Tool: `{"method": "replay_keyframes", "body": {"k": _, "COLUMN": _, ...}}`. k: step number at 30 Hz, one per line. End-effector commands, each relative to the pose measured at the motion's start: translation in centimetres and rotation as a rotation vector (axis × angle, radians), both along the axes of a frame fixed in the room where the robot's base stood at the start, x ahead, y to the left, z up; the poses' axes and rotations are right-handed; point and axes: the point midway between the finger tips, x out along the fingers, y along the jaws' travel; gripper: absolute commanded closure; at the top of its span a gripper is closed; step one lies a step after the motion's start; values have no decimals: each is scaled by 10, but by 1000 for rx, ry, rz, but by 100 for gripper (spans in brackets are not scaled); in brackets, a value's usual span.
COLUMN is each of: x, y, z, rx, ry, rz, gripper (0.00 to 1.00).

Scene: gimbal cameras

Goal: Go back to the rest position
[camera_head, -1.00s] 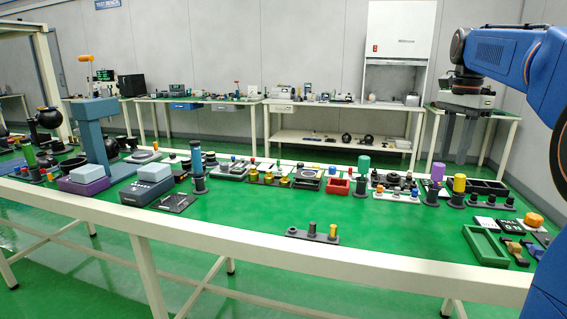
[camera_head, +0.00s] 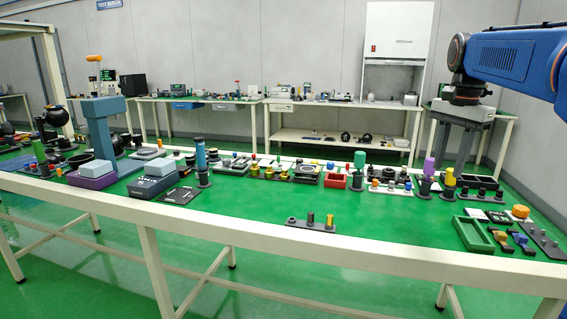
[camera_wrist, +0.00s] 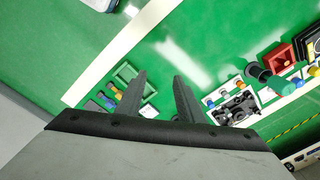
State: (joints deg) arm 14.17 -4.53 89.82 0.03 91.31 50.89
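My gripper (camera_wrist: 160,82) shows in the wrist view with its two dark fingers apart and nothing between them. In the camera_head view my gripper (camera_head: 454,155) hangs down at the upper right, below the blue arm, with two grey fingers apart. It is above and clear of the table items as seen there. The long green-topped table (camera_head: 370,225) stands in front of me with its white front edge.
Near the right end are a green tray (camera_head: 463,240), an orange knob (camera_head: 520,211) and a grey plate (camera_head: 541,241). A small grey base with pegs (camera_head: 310,226) sits near the front edge. A blue-grey press (camera_head: 103,130) rises at left. The table's front middle is mostly clear.

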Motion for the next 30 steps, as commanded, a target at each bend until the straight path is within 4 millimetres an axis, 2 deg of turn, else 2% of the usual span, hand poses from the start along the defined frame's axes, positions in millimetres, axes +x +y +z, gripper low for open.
{"method": "replay_keyframes", "body": {"k": 5, "x": -30, "y": 21, "z": -15, "rx": -16, "ry": -36, "rz": 123, "gripper": 66}}
{"method": "replay_keyframes", "body": {"k": 14, "x": -103, "y": 64, "z": -66, "rx": -68, "ry": -123, "rz": 426, "gripper": 66}}
{"method": "replay_keyframes", "body": {"k": 23, "x": -176, "y": 96, "z": -135, "rx": -138, "ry": -206, "rz": 731, "gripper": 66}}
{"method": "replay_keyframes", "body": {"k": 30, "x": -229, "y": 113, "z": -200, "rx": -204, "ry": -270, "rz": 962, "gripper": 66}}
